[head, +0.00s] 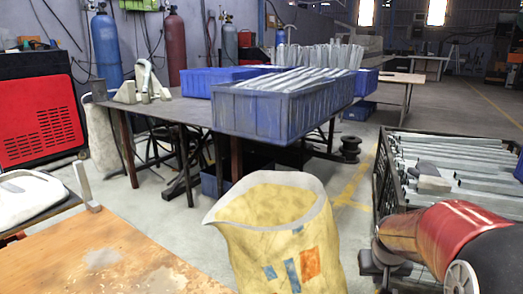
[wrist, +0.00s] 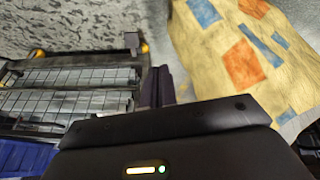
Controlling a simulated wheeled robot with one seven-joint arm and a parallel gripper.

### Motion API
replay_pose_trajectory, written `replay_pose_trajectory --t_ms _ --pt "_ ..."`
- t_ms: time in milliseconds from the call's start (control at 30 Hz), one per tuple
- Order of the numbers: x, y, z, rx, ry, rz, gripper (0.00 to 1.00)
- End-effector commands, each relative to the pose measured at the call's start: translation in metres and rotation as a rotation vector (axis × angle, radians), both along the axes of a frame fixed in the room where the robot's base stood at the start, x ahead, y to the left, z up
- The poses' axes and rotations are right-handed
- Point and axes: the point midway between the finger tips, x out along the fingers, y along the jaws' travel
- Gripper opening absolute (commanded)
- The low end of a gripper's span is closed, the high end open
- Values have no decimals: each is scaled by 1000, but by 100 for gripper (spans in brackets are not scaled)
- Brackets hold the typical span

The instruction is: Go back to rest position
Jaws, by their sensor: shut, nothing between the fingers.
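My gripper (wrist: 157,86) shows in the wrist view as two dark fingers close together, shut and empty. It hangs over the floor between a rack of metal pieces at left and a yellow sack (wrist: 205,50) at right. In the head view my arm, red and black, reaches in at the lower right. The fingertips are not clearly seen there. Galvanized brackets (head: 300,78) fill a blue bin (head: 275,117) on the dark table. More long metal pieces (head: 460,165) lie in a black rack at right, partly behind my arm.
The open yellow sack (head: 275,245) stands in front of me, left of my arm. A wooden tabletop (head: 100,262) is at lower left. The dark table (head: 190,112) is beyond the sack. Free floor (head: 345,205) shows between the sack and the rack.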

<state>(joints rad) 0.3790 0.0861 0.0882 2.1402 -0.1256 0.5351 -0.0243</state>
Motion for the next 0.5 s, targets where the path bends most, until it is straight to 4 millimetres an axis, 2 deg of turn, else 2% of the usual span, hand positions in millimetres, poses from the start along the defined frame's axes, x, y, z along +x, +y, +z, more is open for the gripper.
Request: replay_pose_trajectory --t_ms 33,200,333,500 --pt "-14 18 31 -6 -18 18 0" --pt "-69 67 91 3 -54 68 0" --pt "-116 98 124 24 -81 109 0" --pt "-170 126 146 59 -111 160 0"
